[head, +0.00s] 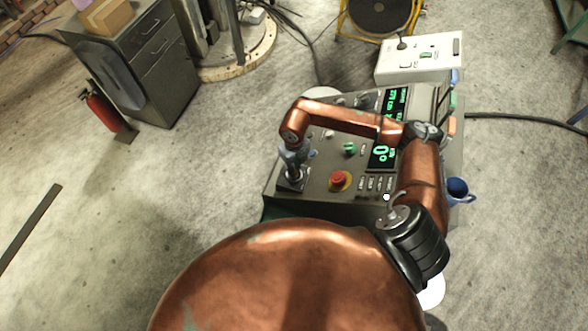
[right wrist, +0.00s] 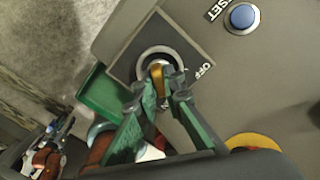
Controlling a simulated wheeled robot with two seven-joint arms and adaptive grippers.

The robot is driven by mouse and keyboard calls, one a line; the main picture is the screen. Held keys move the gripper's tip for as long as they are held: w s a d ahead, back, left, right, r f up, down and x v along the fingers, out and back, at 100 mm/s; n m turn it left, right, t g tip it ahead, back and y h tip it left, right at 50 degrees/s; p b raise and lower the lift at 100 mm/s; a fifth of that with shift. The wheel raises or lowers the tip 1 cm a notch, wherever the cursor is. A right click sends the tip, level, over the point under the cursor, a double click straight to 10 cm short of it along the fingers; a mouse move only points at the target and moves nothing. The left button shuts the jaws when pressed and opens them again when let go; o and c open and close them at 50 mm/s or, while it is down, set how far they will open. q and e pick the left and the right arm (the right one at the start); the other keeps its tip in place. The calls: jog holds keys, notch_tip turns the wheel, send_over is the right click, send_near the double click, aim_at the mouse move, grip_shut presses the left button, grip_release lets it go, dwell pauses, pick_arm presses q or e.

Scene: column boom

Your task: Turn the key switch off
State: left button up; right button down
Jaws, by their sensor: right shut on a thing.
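The key switch (right wrist: 158,52) is a silver ring on a dark square plate, with the label OFF beside it at the right in the right wrist view. A brass-coloured key (right wrist: 157,70) stands in it. My right gripper (right wrist: 160,80) has its green fingertips closed on the key from both sides, so the fingers partly hide it and I cannot tell its exact angle. In the head view my right gripper (head: 292,178) reaches down onto the left front corner of the control console (head: 318,197).
A red emergency-stop button (head: 338,179) on yellow and a green knob (head: 349,148) sit right of my gripper. A blue RESET button (right wrist: 242,17) is near the switch. A blue mug (head: 457,189) stands at the console's right. Open floor lies left of the console.

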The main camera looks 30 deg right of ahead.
jog(key=shift+w+f+n+b, duration=0.1)
jog(key=shift+n+b, duration=0.3)
jog(key=shift+b, duration=0.25)
jog(key=n+b, duration=1.1)
jog(key=b, duration=0.2)
jog(key=shift+f, duration=0.1)
jog(key=shift+r+n+b, duration=0.2)
jog(key=shift+n+b, duration=1.4)
jog(key=shift+n, duration=0.4)
jog(key=c, duration=2)
grip_release()
notch_tip(320, 180, up, 12)
jog(key=shift+r, duration=0.1)
